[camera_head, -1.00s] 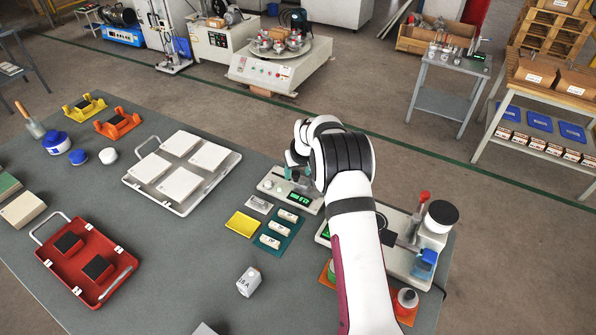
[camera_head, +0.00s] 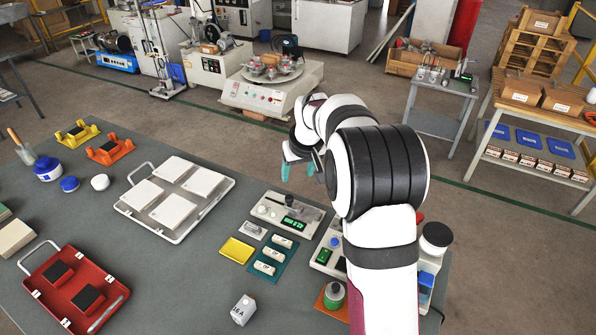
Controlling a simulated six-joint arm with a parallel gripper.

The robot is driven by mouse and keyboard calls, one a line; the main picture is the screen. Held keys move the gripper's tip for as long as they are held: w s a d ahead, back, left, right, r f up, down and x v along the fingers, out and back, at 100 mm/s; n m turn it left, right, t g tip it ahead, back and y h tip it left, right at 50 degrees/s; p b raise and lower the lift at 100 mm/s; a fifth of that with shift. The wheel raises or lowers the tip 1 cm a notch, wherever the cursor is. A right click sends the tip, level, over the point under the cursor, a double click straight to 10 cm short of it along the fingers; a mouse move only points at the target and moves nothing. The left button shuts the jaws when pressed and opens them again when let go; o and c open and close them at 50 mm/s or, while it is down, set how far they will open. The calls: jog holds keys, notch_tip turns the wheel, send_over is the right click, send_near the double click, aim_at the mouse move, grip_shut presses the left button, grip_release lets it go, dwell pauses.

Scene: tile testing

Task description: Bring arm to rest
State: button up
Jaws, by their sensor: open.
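My gripper (camera_head: 301,172) is at the end of my white arm, raised above the far edge of the grey table. Its teal fingertips point down and are apart, with nothing seen between them. Below it on the table is a white instrument with a green display (camera_head: 287,214). My forearm hides part of a second bench device (camera_head: 327,259) to the right.
A white tray (camera_head: 226,183) with several pale tiles lies left of my gripper. A red tray (camera_head: 32,294) with dark blocks is at front left. A teal mat (camera_head: 279,244), a yellow pad (camera_head: 236,250) and a white cube (camera_head: 243,310) lie nearer. Machines stand beyond the table.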

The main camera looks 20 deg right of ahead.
jog(key=s+a+r+m+g+y, duration=0.1)
jog(key=s+a+r, duration=0.25)
jog(key=s, duration=0.65)
jog(key=s+a+r+m+g, duration=0.1)
jog(key=s+a+r+m, duration=0.2)
jog(key=s, duration=0.6)
jog(key=s+a+f+g, duration=0.1)
jog(key=s+a, duration=0.1)
jog(key=s, duration=0.8)
jog(key=s+a+f+m+g, duration=0.1)
jog(key=s+a+f, duration=0.1)
jog(key=s, duration=0.9)
jog(key=shift+a+f+m+g+y, duration=0.15)
jog(key=shift+a+m+g+y, duration=0.2)
jog(key=shift+a, duration=0.2)
